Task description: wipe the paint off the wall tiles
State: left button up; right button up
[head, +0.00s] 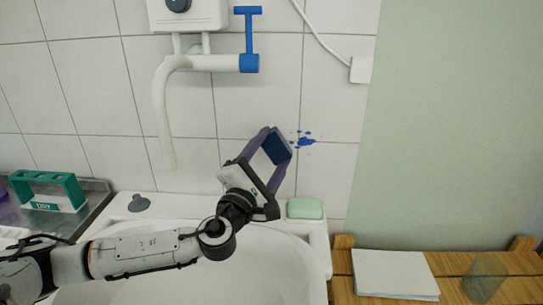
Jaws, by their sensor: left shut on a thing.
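Blue paint (304,141) is splattered in a small patch with several specks on the white wall tiles (335,185), above the sink's back right. My left gripper (270,156) is raised over the sink, just left of the paint. It is shut on a dark blue pad (275,147), held between its purple-sided fingers and tilted towards the wall. The pad appears beside the paint; I cannot tell whether it touches the tiles. My right gripper is not in view.
A white sink (285,262) lies below, with a pale green soap bar (305,208) on its rim. A white tap (165,110) with a blue lever (249,40) hangs above left. A wooden bench (450,270) with paper (394,273) and a glass (484,277) stands right.

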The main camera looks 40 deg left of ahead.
pick_arm(q)
jog(key=shift+w+a, duration=0.45)
jog(key=shift+w, duration=0.35)
dwell(0.6)
jog(key=shift+d, duration=0.1)
